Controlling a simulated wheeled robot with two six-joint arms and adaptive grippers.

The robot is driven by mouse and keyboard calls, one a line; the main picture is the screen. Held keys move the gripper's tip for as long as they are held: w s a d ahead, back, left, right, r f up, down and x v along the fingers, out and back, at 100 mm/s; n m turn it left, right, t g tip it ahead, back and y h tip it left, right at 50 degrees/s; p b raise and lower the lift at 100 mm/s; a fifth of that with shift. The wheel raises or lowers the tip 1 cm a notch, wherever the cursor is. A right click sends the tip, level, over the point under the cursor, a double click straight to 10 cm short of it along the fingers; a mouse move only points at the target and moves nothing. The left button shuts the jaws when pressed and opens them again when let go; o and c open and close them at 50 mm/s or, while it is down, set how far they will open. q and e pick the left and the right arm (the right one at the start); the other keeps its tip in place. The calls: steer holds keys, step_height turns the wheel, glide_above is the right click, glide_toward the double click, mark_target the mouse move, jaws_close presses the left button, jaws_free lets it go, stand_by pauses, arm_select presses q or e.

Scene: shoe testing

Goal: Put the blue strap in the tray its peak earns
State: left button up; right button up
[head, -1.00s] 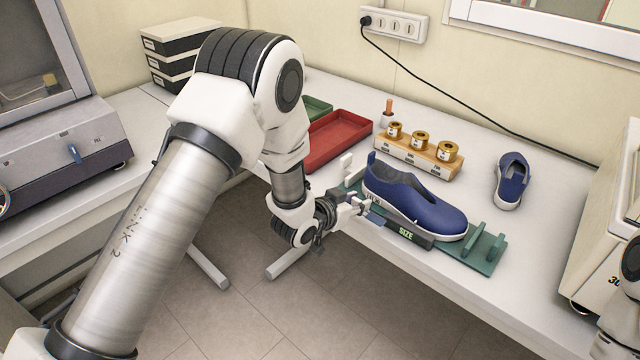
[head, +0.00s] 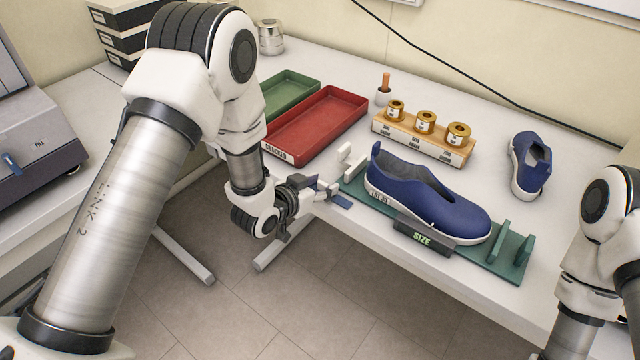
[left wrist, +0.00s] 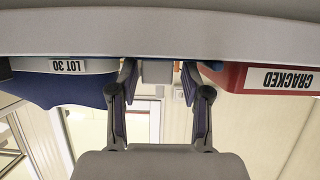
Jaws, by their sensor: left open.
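My left gripper (head: 333,192) is open and empty at the table's front edge, left of the green shoe stand (head: 510,262). Its two fingers also show apart in the left wrist view (left wrist: 158,75). I cannot make out a separate blue strap; the dark blue strip at the gripper looks like a finger. A red tray (head: 318,128), labelled CRACKED in the left wrist view (left wrist: 232,78), lies behind the gripper. A green tray (head: 290,92) lies beside it, partly hidden by my left arm. My right gripper is out of view.
A blue shoe (head: 425,195) labelled LOT 30 rests on the stand, with a SIZE display (head: 424,238) in front. A wooden block (head: 425,142) holds brass weights behind it. Another blue shoe (head: 528,165) stands at the right. The table between them is clear.

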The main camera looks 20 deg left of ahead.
arm_select(q)
steer(key=shift+s+a, duration=0.1)
steer(key=b+v, duration=0.2)
steer(key=v, duration=1)
steer(key=s+a+f+n+g+y, duration=0.1)
steer(key=s+f+g, duration=0.3)
steer(key=f, duration=0.5)
steer(key=s+a+f+n+g+y, duration=0.1)
steer(key=s+f+g+y, duration=0.1)
steer(key=s+f, duration=0.6)
step_height(320, 180, down, 3)
steer(key=shift+s+r+n+g, duration=0.15)
steer(key=shift+s+n+g, duration=0.2)
steer(key=shift+g, duration=0.55)
steer(key=shift+o, duration=0.6)
steer(key=s+a+f+n+g+y, duration=0.1)
steer(key=s+f+g, duration=0.3)
steer(key=s, duration=0.8)
step_height(320, 180, down, 3)
steer(key=shift+a+r+n+g+y, duration=0.1)
steer(key=shift+a+n+g+y, duration=0.1)
steer(key=shift+n+g+y, duration=0.15)
steer(key=shift+s, duration=0.1)
